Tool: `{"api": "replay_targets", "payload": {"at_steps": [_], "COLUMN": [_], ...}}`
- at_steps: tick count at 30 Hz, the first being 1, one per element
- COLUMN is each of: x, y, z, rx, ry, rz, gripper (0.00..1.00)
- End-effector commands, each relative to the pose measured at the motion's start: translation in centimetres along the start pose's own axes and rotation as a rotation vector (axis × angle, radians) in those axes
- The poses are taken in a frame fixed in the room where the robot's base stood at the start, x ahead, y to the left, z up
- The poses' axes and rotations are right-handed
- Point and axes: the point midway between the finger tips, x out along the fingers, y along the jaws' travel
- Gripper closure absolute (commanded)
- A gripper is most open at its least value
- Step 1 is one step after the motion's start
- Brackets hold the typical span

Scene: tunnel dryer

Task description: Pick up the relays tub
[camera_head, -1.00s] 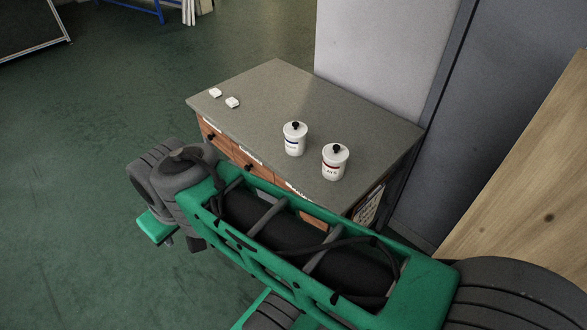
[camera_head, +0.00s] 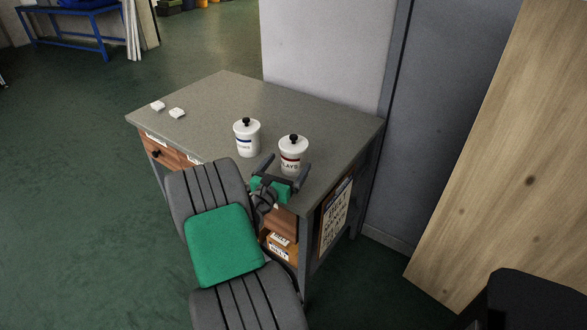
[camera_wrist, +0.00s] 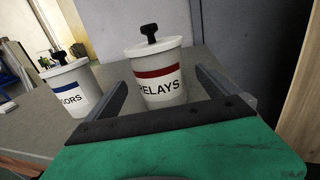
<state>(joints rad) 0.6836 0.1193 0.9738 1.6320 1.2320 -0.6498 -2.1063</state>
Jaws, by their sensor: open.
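The relays tub (camera_head: 293,154) is white with a red band, a lid and a black knob. It stands upright near the front right edge of the grey table (camera_head: 225,92). In the wrist view the relays tub (camera_wrist: 160,75) reads "RELAYS" and stands ahead, between the lines of the two fingers. My gripper (camera_head: 284,168) is open and empty, just in front of the tub at the table's front edge. In the wrist view my gripper (camera_wrist: 163,85) has one finger on either side of the tub's lower part. I cannot tell whether either finger touches it.
A similar white tub with a blue band (camera_head: 247,138) stands close to the left of the relays tub. Two small white blocks (camera_head: 177,113) lie at the table's left end. A pale wall (camera_head: 325,50) rises behind, and a wooden board (camera_head: 480,170) leans at right.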

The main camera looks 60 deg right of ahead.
Motion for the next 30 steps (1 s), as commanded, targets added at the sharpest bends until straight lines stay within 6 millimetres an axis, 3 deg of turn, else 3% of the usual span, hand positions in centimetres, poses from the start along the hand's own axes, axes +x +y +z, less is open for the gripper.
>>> {"api": "replay_targets", "payload": {"at_steps": [7, 15, 30], "x": [4.2, 4.9, 4.8], "y": [-0.1, 0.0, 0.0], "z": [-0.1, -0.2, -0.2], "rx": [0.004, 0.004, 0.005], "ry": [0.001, 0.002, 0.003], "rz": [-0.002, 0.001, 0.001], "gripper": [0.01, 0.01, 0.42]}}
